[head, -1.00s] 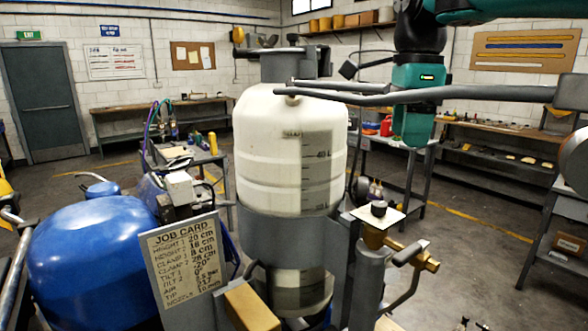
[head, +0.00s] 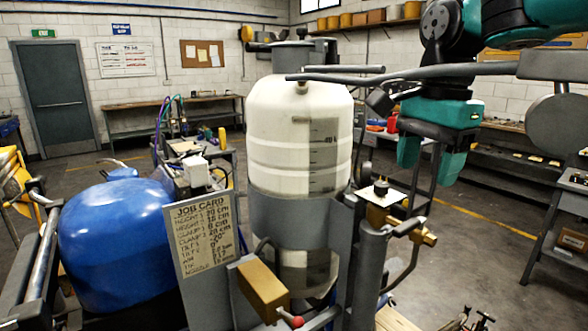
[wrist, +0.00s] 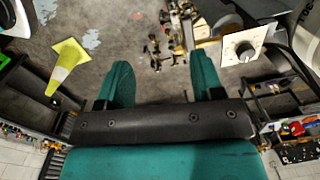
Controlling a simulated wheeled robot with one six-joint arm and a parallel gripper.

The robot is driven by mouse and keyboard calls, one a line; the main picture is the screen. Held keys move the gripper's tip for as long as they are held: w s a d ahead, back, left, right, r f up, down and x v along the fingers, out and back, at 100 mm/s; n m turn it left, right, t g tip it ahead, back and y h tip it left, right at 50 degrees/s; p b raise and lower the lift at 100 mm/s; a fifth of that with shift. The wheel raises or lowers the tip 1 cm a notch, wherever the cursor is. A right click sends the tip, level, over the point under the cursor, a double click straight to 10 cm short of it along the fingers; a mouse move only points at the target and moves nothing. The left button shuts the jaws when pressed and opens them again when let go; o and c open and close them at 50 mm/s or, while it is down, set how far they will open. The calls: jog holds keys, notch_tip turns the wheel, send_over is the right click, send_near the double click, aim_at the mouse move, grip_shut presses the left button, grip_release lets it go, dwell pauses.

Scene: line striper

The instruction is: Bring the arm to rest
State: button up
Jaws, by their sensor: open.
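My gripper (head: 428,160) hangs at the right of the head view, beside the white tank (head: 300,135) and apart from it. Its two teal fingers point down. In the wrist view my gripper (wrist: 165,85) shows its fingers spread apart, with nothing between them but the grey floor below. My arm reaches in from the upper right, behind the grey bar of the machine.
A long grey handlebar (head: 450,72) crosses in front of my arm. A square plate with a black knob (head: 381,191) stands below left of my gripper. A blue tank (head: 115,240) and job card (head: 205,235) are left. A yellow cone (wrist: 67,65) stands on the floor.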

jog(key=s+a+f+n+y+b, duration=0.2)
jog(key=s+f+n, duration=0.6)
jog(key=s+n, duration=0.1)
jog(key=s+a+f+n+y+b, duration=0.1)
jog(key=s+a+f+n+b, duration=0.1)
jog(key=s+f+n, duration=0.6)
jog(key=s+n, duration=0.2)
jog(key=s, duration=0.1)
jog(key=shift+f+y, duration=0.4)
jog(key=shift+c, duration=0.4)
